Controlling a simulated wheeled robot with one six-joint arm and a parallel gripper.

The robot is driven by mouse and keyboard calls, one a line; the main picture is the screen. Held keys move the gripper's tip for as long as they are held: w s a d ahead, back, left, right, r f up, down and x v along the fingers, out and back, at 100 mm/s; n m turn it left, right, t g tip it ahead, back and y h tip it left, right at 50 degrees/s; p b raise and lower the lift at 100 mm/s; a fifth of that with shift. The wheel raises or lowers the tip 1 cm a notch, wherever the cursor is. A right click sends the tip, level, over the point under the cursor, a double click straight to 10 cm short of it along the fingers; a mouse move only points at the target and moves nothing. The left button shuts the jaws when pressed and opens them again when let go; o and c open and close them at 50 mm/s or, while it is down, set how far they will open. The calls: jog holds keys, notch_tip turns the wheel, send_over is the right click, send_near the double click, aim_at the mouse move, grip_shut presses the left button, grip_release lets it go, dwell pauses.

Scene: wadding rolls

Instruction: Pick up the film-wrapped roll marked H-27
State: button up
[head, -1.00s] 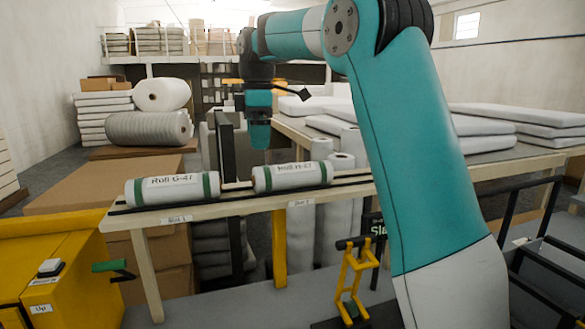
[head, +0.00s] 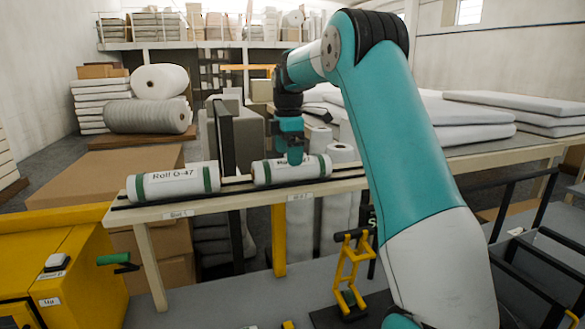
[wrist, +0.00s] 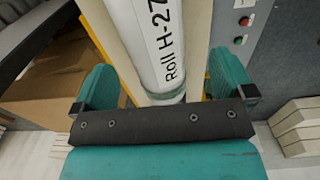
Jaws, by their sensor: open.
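The roll marked H-27 (head: 262,172) is a white film-wrapped cylinder with green bands, lying on the narrow wooden rack (head: 153,213). Its label "Roll H-27" reads clearly in the wrist view (wrist: 160,40). My gripper (head: 293,157) is over this roll and hides part of its middle and label in the head view. In the wrist view my gripper (wrist: 165,88) is open, with one teal finger on each side of the roll. I cannot tell whether either finger touches it. The roll marked G-47 (head: 173,185) lies to the left on the same rack.
A yellow cabinet (head: 80,262) with a green handle stands at the lower left. A yellow stand (head: 352,275) is below the rack. Upright white rolls (head: 341,190) stand behind it. Stacked white slabs (head: 455,120) lie on the table behind.

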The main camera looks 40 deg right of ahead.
aim_at(290, 169)
jog(key=f+p, duration=0.2)
jog(key=f, duration=0.1)
jog(key=d+f+p, duration=0.1)
jog(key=shift+w+f, duration=0.2)
jog(key=shift+f, duration=0.65)
jog(key=c, duration=1.1)
